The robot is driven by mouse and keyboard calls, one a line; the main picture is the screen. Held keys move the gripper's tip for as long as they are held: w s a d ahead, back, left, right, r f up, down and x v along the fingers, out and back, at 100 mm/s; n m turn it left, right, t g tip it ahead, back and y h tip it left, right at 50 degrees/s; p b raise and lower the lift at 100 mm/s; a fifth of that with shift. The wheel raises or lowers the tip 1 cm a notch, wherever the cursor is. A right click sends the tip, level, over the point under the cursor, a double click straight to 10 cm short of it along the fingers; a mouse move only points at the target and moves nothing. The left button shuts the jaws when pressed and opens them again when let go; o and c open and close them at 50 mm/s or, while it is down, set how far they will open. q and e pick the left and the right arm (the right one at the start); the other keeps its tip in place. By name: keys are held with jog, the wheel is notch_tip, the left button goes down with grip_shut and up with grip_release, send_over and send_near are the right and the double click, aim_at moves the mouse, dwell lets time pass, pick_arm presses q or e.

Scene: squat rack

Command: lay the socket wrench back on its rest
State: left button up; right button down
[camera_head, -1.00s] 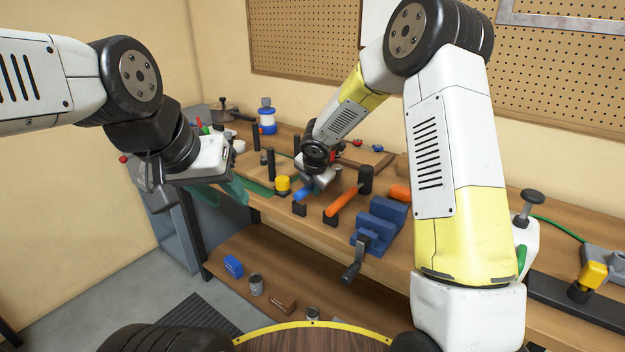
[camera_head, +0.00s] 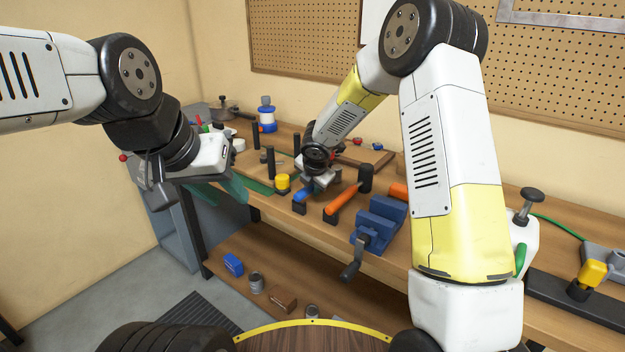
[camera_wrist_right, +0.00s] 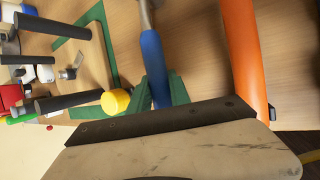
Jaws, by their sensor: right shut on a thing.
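The socket wrench has a blue handle (camera_head: 303,195) and a metal shaft, which shows in the right wrist view beyond the handle (camera_wrist_right: 153,55). My right gripper (camera_wrist_right: 158,92) is shut on the blue handle, one green finger on each side. In the head view the handle's near end is at or just above a small black rest block (camera_head: 299,208); I cannot tell if they touch. The wrench's far end is hidden by my right gripper (camera_head: 316,184) in the head view. My left gripper (camera_head: 220,190) is empty, its green fingers apart, left of the bench's front edge.
An orange-handled mallet (camera_head: 345,201) lies just right of the wrench. A yellow-topped piece (camera_head: 282,182) and upright black posts (camera_head: 270,163) stand to the left. A blue vise (camera_head: 381,222) sits at the bench's front edge. A pegboard (camera_head: 305,40) is behind.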

jog(key=shift+f, duration=0.6)
jog(key=c, duration=1.1)
grip_release()
jog(key=shift+s, duration=0.1)
jog(key=shift+v, duration=4)
